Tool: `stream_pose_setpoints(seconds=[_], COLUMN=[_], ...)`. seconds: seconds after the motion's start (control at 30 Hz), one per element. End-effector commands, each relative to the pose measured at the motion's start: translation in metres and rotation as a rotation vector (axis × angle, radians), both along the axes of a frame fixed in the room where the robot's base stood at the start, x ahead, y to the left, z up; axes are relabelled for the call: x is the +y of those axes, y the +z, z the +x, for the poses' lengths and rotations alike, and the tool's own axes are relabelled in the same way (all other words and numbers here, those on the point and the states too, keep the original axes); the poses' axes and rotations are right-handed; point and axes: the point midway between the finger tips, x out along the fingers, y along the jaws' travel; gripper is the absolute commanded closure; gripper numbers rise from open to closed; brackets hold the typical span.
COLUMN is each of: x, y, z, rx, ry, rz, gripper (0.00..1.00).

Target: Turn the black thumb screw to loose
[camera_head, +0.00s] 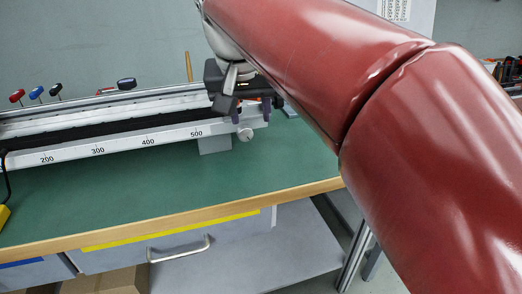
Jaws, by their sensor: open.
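My gripper (256,108) is open at the right end of the long silver rail (160,138), above its end block. The dark gripper body and two dark purplish fingers show there, partly behind my red arm. I cannot make out the black thumb screw; dark parts around the gripper blend together, and my arm hides part of this end. A pale round knob (246,134) sits on the front of the rail's end, just below the gripper. I cannot tell whether the fingers touch anything.
The rail carries printed marks from 200 to 500 and stands on a green bench (150,185) with a wooden front edge. Screwdrivers with red (16,96), blue (36,92) and dark handles stand behind it. The bench in front is mostly clear. A drawer handle (180,249) sticks out below.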

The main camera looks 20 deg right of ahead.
Motion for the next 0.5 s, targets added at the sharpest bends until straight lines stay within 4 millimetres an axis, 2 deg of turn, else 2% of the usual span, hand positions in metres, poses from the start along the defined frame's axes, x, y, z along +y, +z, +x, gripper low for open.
stream_pose_setpoints(seconds=[0.2, 0.5], x=[-0.006, -0.010], y=[-0.033, -0.057], z=[-0.026, -0.043], rx=[-0.003, -0.009], ry=[0.067, 0.114], rz=[0.004, 0.011], gripper=[0.59, 0.59])
